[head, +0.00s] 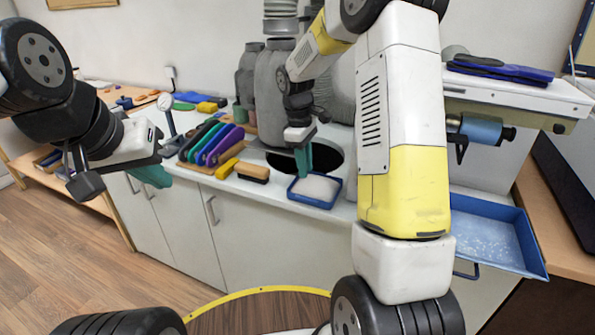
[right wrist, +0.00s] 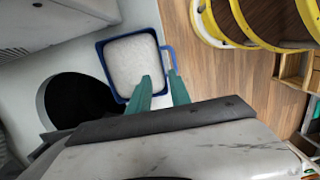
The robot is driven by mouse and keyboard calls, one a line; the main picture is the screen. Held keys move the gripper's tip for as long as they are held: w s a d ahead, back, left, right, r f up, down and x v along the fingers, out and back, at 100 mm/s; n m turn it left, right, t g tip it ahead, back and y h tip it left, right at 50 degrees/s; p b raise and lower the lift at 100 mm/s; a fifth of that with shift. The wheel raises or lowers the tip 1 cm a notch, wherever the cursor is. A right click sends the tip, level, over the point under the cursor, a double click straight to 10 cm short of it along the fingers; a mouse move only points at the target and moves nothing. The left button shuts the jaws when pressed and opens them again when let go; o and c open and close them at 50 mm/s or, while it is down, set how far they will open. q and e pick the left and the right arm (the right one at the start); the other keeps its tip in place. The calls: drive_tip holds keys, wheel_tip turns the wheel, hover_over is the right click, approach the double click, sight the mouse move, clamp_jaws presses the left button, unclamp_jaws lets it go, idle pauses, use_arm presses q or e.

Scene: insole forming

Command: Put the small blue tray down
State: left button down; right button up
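The small blue tray (head: 334,202) holds white granular material and appears to sit upright on the white counter near its front edge. In the right wrist view the tray (right wrist: 103,66) has a blue handle on its right side. My right gripper (head: 304,163) points down at the tray. In the right wrist view its two green fingertips (right wrist: 160,76) are apart, one over the white fill and one outside the wall by the handle; I see no contact with the wall. My left gripper (head: 153,177) hangs in front of the counter at left; its finger gap is hidden.
A round dark hole (head: 328,152) lies in the counter behind the tray. A brush (head: 252,172) and a rack of coloured insoles (head: 212,143) stand to its left. A larger blue tray (head: 488,236) is at right. Grey vessels (head: 278,88) stand behind.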

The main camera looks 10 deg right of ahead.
drive_tip(key=s+r+m+t+y, duration=0.1)
drive_tip(key=s+r+m+t, duration=0.3)
drive_tip(key=s+r, duration=0.85)
drive_tip(key=s+r+m+t+y, duration=0.1)
drive_tip(key=s+r+m, duration=0.1)
drive_tip(key=s, duration=0.4)
drive_tip(key=s+a+r+m+t+y, duration=0.1)
drive_tip(key=s+r+m+t, duration=0.1)
drive_tip(key=s+m, duration=0.2)
drive_tip(key=shift+s+r+m, duration=0.3)
drive_tip(key=shift+s+r, duration=0.05)
drive_tip(key=shift+s, duration=0.85)
drive_tip(key=shift+a, duration=0.1)
clamp_jaws()
